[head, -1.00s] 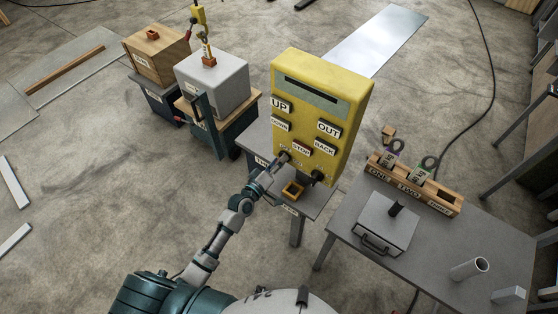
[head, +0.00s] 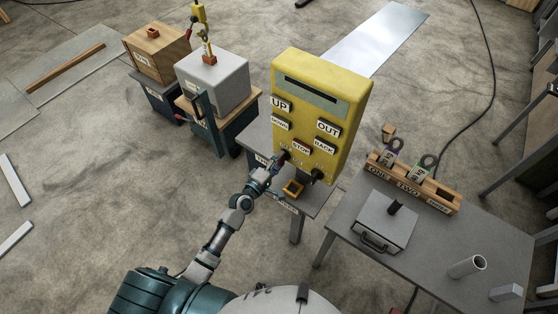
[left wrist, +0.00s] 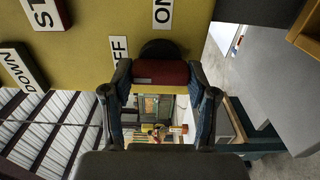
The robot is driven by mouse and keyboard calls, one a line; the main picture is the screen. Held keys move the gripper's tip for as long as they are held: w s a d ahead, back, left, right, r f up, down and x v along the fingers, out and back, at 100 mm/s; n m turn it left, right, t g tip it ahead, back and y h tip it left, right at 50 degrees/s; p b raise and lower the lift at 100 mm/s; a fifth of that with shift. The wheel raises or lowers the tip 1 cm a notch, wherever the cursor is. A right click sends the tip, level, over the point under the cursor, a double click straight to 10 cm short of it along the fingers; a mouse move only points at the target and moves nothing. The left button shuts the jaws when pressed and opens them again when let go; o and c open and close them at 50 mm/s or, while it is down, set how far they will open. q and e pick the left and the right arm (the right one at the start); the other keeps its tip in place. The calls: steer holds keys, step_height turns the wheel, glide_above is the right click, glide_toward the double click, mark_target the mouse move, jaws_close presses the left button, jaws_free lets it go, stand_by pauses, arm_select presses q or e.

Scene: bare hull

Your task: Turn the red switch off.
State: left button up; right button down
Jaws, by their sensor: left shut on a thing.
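The yellow panel box (head: 318,115) stands on a small grey table, with buttons labelled UP, DOWN, STOP, OUT and BACK. The red switch (left wrist: 160,72) sticks out of its lower face from a dark round base, beside the ON and OFF labels in the left wrist view. My left gripper (head: 277,166) is at the panel's lower left, shut on the red switch, with one finger on each side of it. In the head view the gripper largely hides the switch. A second, dark knob (head: 318,175) sits to its right. My right gripper is not in view.
A grey table (head: 345,235) at the right holds a grey handled box (head: 382,222) and a wooden rack (head: 440,196).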

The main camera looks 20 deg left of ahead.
arm_select(q)
steer(key=shift+s+f, duration=0.1)
steer(key=shift+f, duration=0.2)
steer(key=o, duration=1.1)
steer(key=shift+o, duration=0.3)
steer(key=shift+a+r, duration=0.1)
steer(key=v, duration=1.2)
